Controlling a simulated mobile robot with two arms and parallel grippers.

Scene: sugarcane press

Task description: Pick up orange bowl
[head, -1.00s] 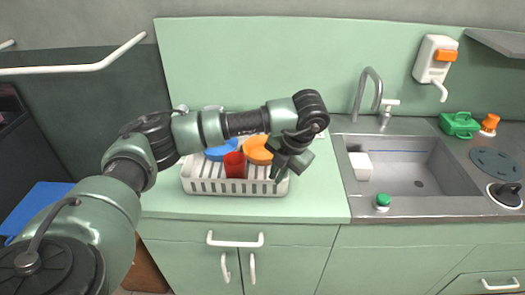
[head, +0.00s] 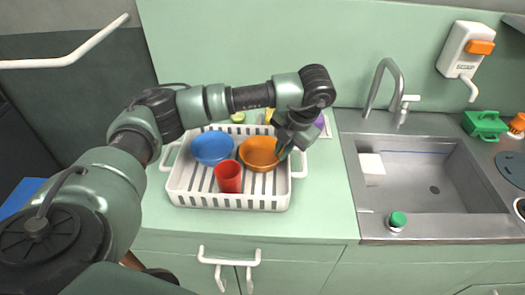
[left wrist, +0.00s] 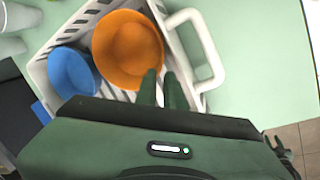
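The orange bowl (head: 259,152) sits in the white dish rack (head: 230,200), at its right side. It also shows in the left wrist view (left wrist: 125,50). My left gripper (head: 284,150) points down at the bowl's right edge. In the left wrist view its two green fingers (left wrist: 163,76) stand slightly apart, with a narrow gap between them. One fingertip overlaps the bowl's rim and the other is just outside it. I cannot tell whether they touch the bowl. My right gripper is not in view.
A blue bowl (head: 211,146) and a red cup (head: 229,176) share the rack, left of and in front of the orange bowl. The rack's right handle (left wrist: 200,45) is close to my fingers. A sink (head: 430,180) lies to the right.

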